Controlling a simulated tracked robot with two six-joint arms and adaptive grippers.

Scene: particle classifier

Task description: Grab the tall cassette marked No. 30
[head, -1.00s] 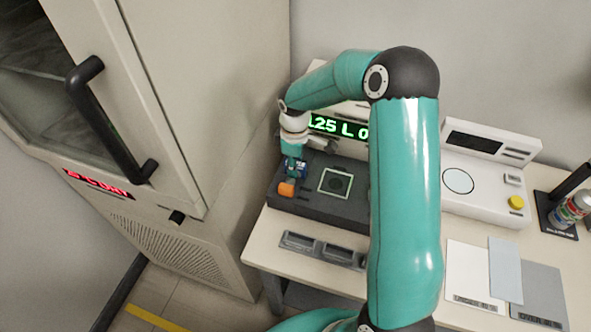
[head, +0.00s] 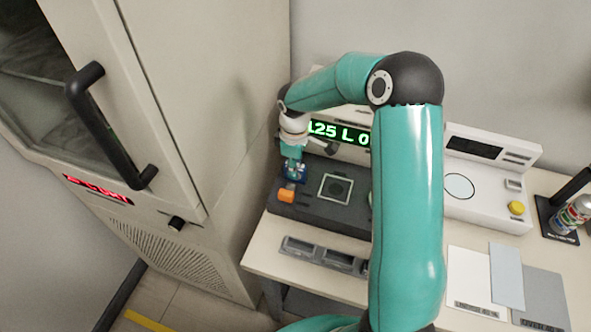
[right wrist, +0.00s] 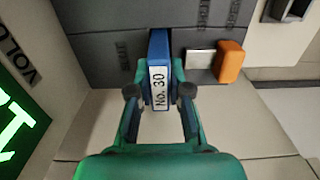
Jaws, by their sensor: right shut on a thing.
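The blue cassette, with a white label reading No. 30 (right wrist: 158,88), sits upright in the right wrist view, its far end against the dark panel. In the head view it shows as a small blue piece (head: 292,176) at the left part of the dark instrument. My right gripper (right wrist: 159,92) is shut on the cassette, one finger on each side. In the head view the right gripper (head: 293,165) comes down on it from above. Whether the cassette's far end is inside a slot, I cannot tell. My left gripper is not in view.
The dark instrument (head: 310,204) has an orange button (head: 286,196) close beside the cassette and a green display (head: 338,131) behind. A tall cabinet (head: 215,120) stands close on the left. A white device (head: 485,198) stands to the right. Grey trays (head: 300,245) lie in front.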

